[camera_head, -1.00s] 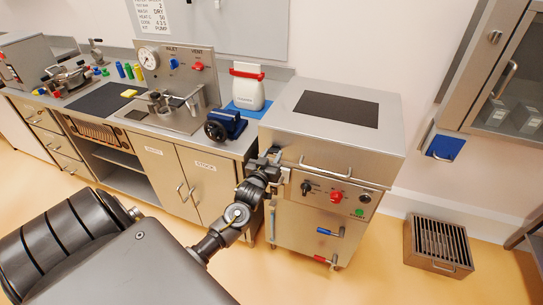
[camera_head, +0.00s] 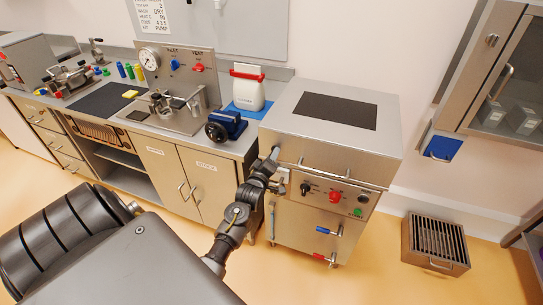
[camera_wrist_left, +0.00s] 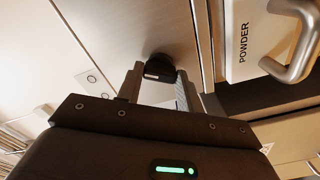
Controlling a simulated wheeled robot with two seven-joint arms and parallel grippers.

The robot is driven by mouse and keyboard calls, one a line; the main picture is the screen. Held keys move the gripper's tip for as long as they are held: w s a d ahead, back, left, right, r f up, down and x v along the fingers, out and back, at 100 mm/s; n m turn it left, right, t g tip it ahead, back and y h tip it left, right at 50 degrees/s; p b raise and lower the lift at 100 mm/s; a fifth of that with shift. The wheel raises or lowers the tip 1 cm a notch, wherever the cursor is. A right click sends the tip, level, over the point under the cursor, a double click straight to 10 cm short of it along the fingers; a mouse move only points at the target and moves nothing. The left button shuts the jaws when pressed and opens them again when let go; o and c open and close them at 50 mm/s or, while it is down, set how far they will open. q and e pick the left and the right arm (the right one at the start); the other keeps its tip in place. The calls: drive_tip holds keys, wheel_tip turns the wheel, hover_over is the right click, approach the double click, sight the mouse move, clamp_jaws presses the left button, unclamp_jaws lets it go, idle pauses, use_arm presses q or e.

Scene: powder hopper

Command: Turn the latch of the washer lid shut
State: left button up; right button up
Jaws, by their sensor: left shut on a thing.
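The washer (camera_head: 318,222) is a steel cabinet with a closed lid (camera_head: 372,145) that has a dark panel (camera_head: 335,110) on top and a bar handle along its front. My left gripper (camera_head: 273,156) is at the lid's front left corner. In the left wrist view its two fingers (camera_wrist_left: 158,88) are shut on a short black latch knob (camera_wrist_left: 158,68), which stands against a steel face. In the head view the gripper hides most of the latch, so its angle is hard to tell. My right gripper is out of view.
The washer front carries a black knob, a red knob (camera_head: 335,197) and a green button (camera_head: 358,212). A POWDER label (camera_wrist_left: 244,45) and bar handle (camera_wrist_left: 300,40) lie close right of the fingers. A blue clamp with a black wheel (camera_head: 217,131) stands on the counter nearby.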

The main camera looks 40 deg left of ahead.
use_arm(q)
drive_tip(key=n+p, duration=0.1)
drive_tip(key=n, duration=0.5)
drive_tip(key=shift+p, duration=0.3)
idle(0.4)
drive_tip(key=o, duration=1)
drive_tip(key=b+v, duration=0.2)
drive_tip(key=v, duration=0.8)
drive_tip(key=shift+s+d, duration=0.15)
drive_tip(key=shift+s, duration=0.2)
